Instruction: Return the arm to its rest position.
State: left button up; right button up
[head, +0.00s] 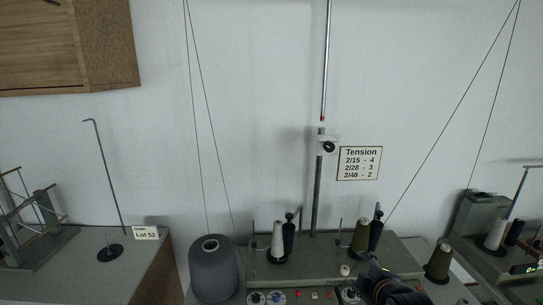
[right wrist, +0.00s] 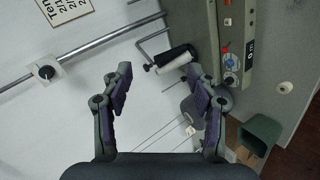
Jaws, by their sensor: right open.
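My right arm shows in the head view at the bottom, right of centre, as a dark part with an orange ring (head: 390,287), in front of the machine's panel. In the right wrist view my right gripper (right wrist: 161,88) is open, its two fingers wide apart with nothing between them. The fingers point toward the wall and the thread pole (right wrist: 110,39). The right finger overlaps the area by the dark and white spools in that view. My left gripper is in neither view.
The grey machine (head: 400,252) carries a white cone (head: 278,241) and olive cones (head: 438,262). A large grey cone (head: 213,270) stands left of it. A tension sign (head: 359,163) hangs beside the upright pole (head: 318,190). Threads run upward. The upper wall is mostly clear.

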jog(key=s+d+f+m+g, duration=0.1)
jog(key=s+f+m+g, duration=0.3)
jog(key=s+f+m, duration=0.6)
jog(key=s+f+m+g, duration=0.45)
jog(key=s+f, duration=0.35)
jog(key=s, duration=0.7)
notch_tip(320, 180, down, 26)
jog(key=d+f+g+b, duration=0.1)
jog(key=d+b, duration=0.2)
jog(key=b, duration=0.1)
pick_arm(q)
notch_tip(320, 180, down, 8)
jog(key=b, duration=0.3)
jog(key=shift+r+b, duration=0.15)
jog(key=shift+b, duration=0.2)
pick_arm(e)
jog(key=s+f+g, duration=0.1)
jog(key=s+f, duration=1.8)
jog(key=f, duration=0.4)
jog(key=shift+s+d+h, duration=0.3)
jog(key=shift+s+d, duration=0.1)
jog(key=shift+d, duration=0.05)
jog(key=shift+n, duration=0.25)
jog(key=shift+c, duration=0.5)
